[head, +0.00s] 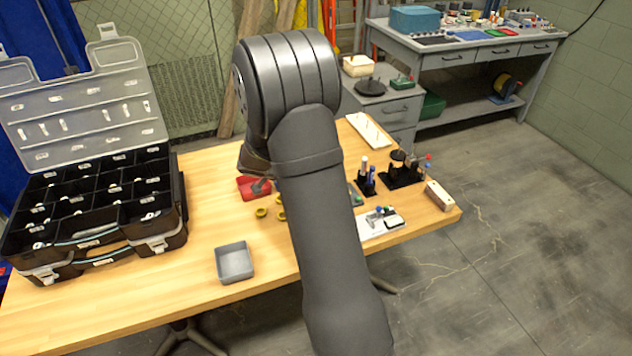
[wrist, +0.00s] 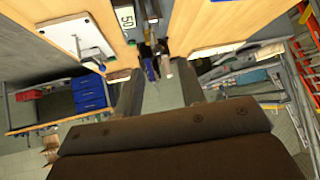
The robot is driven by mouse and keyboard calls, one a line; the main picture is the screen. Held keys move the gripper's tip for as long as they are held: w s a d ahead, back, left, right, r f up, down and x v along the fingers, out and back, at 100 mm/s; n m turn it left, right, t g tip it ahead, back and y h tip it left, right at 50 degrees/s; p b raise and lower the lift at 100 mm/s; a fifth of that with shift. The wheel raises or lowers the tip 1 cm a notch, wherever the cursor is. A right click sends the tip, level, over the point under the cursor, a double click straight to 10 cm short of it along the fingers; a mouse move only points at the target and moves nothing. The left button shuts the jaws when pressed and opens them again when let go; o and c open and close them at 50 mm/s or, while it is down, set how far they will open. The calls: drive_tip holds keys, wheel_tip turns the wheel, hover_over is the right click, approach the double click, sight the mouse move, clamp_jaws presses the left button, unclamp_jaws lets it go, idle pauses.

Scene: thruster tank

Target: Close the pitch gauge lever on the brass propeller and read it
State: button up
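My gripper (wrist: 160,84) shows in the wrist view as two dark fingers spread well apart, with nothing held between them. In the head view my arm covers the middle of the bench and hides the fingers. Small yellow, brass-coloured pieces (head: 262,212) lie on the bench left of my arm; I cannot tell whether one is the propeller. A white plate with small fittings (head: 375,225) lies right of my arm. The wrist view shows a white plate with a metal bracket (wrist: 75,40) and a "50" label (wrist: 127,17). I cannot make out the pitch gauge lever or its position.
An open black organizer case (head: 95,205) fills the bench's left. A grey tray (head: 234,262) sits near the front edge, with a red tray (head: 247,186) behind. Black stands (head: 402,178) and a wooden block (head: 440,196) stand right. Bare wood lies between case and trays.

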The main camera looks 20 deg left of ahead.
drive_tip(key=v, duration=0.9)
drive_tip(key=shift+s, duration=0.15)
drive_tip(key=shift+r, duration=0.1)
drive_tip(key=x, duration=1.7)
